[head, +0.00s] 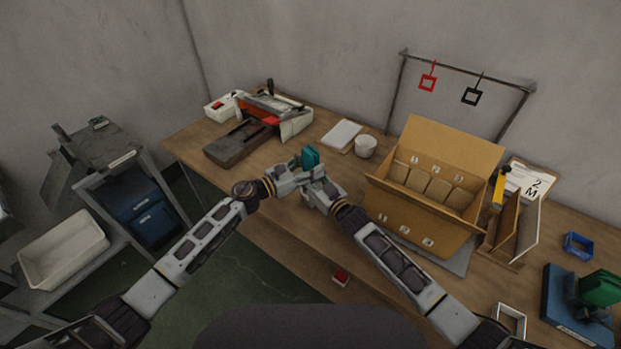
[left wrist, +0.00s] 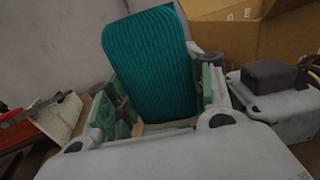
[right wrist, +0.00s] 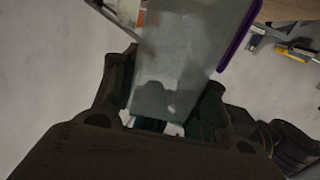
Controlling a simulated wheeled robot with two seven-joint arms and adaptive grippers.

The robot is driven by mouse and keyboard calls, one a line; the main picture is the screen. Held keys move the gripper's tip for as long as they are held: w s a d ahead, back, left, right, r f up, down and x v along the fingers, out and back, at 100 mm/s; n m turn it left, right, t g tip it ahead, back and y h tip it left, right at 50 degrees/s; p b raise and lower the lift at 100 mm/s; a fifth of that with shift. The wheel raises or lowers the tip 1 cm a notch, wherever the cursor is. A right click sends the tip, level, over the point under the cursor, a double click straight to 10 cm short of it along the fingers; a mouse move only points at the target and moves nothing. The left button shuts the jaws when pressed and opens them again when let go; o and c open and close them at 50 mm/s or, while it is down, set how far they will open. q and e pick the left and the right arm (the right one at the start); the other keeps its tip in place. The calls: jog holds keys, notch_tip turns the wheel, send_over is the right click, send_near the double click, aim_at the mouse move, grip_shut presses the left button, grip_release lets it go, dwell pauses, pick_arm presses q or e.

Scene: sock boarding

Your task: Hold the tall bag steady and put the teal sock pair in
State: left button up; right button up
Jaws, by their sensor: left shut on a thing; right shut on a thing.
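The teal sock pair (head: 309,158) is ribbed and stands upright. It fills the middle of the left wrist view (left wrist: 150,62), between the fingers of my left gripper (head: 284,178), which is shut on it. My right gripper (head: 320,192) is close beside the left one over the table. In the right wrist view it is shut on the tall bag (right wrist: 185,60), a clear sheet-like bag with a purple edge. The bag is hard to make out in the head view. No film shows around the sock in the left wrist view.
An open cardboard box (head: 420,228) with several compartments stands right of the grippers. A white cup (head: 366,147) and white pad (head: 341,135) lie behind. A sealer-like machine (head: 270,112) is at back left. A blue tray (head: 578,246) is far right.

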pick_arm(q)
jog(key=shift+f, duration=0.35)
pick_arm(e)
jog(key=o, duration=1.1)
jog(key=shift+c, duration=0.2)
jog(key=v, duration=1.2)
pick_arm(q)
jog(key=shift+r, duration=0.1)
pick_arm(e)
jog(key=shift+r, duration=0.1)
